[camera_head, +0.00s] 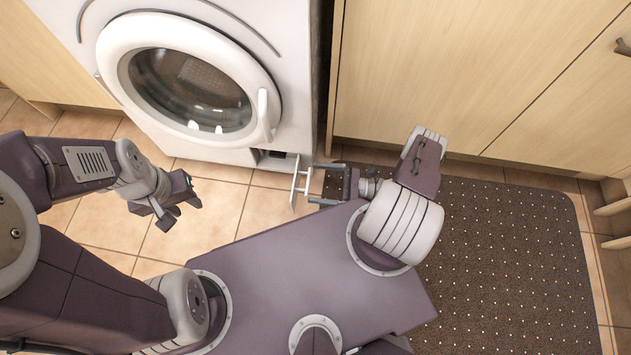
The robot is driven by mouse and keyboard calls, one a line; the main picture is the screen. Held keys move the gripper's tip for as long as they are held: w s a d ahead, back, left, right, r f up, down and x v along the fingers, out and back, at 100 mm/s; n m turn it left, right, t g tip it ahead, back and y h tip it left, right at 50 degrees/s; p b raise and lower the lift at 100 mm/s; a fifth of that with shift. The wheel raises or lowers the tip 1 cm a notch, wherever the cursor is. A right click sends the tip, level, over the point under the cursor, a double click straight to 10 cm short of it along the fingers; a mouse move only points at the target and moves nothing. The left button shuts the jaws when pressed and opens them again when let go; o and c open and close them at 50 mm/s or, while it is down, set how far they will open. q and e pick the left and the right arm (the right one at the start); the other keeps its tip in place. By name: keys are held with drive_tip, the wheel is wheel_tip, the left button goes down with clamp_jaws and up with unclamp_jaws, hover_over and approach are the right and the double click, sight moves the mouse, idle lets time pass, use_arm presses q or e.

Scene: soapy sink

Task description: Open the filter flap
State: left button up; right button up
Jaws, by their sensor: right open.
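The filter flap (295,183) is a thin white panel at the lower right corner of the washing machine (295,60). It stands swung out from the machine's front, and a dark opening (274,155) shows beside it. My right gripper (312,183) is open, with its two fingers apart and pointing left at the flap from the right side. The fingertips are very close to the flap; I cannot tell whether they touch it. My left gripper (182,203) is over the floor at the left, away from the flap, and its finger gap is unclear.
The washer's round door (190,80) is shut above the flap. Wooden cabinets (440,70) stand to the right of the machine. A dark dotted mat (520,260) lies on the tiled floor (215,205). Bare tiles lie between my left gripper and the flap.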

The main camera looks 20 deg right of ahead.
drive_tip(key=v, duration=0.8)
drive_tip(key=shift+a+f, duration=0.1)
